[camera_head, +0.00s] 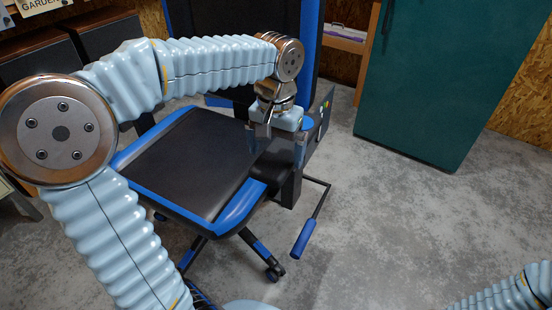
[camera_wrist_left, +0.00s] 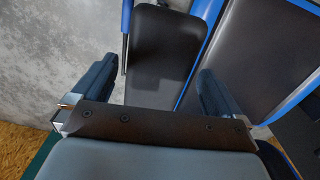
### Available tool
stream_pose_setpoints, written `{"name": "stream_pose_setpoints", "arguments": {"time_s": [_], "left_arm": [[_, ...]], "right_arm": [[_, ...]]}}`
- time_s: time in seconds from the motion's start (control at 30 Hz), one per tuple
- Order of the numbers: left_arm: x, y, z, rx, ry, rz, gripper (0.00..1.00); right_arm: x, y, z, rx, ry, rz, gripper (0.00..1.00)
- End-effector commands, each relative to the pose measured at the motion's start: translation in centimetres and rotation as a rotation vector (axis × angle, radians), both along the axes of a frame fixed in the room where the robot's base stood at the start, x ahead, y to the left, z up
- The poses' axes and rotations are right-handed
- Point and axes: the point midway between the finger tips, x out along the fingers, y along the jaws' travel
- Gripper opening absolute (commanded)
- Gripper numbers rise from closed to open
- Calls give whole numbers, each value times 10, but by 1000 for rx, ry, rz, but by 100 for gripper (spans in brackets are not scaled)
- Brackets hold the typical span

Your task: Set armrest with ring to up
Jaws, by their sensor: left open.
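The office chair has a black seat (camera_head: 185,160) edged in blue. A dark armrest pad (camera_head: 273,172) stands at the seat's right side, on a dark post. In the left wrist view the armrest pad (camera_wrist_left: 165,50) lies ahead between the two fingers, with a shadow across it. The chair seat (camera_wrist_left: 262,55) is to its right. My left gripper (camera_head: 277,148) is above the armrest and open, pointing down; its fingers (camera_wrist_left: 155,88) are apart. I cannot make out a ring on the armrest. My right gripper is out of view.
A lever with a blue handle (camera_head: 303,240) sticks out at the chair's front right. The chair's backrest (camera_head: 235,45) rises behind my left arm. A green cabinet (camera_head: 450,75) stands at the back right. The concrete floor (camera_head: 400,220) at the right is clear.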

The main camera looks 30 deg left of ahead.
Motion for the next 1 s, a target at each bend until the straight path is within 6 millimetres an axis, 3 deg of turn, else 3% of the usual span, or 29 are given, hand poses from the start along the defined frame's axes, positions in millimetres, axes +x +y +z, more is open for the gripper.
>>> {"name": "stream_pose_setpoints", "arguments": {"time_s": [0.2,0.5,0.9,1.0], "left_arm": [[0,0,-21,0,0,0,100],[0,0,-23,1,0,0,100],[0,0,-23,1,0,0,39],[0,0,-22,1,0,0,35]], "right_arm": [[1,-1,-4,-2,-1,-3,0],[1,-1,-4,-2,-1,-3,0],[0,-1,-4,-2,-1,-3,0],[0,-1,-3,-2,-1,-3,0]]}}
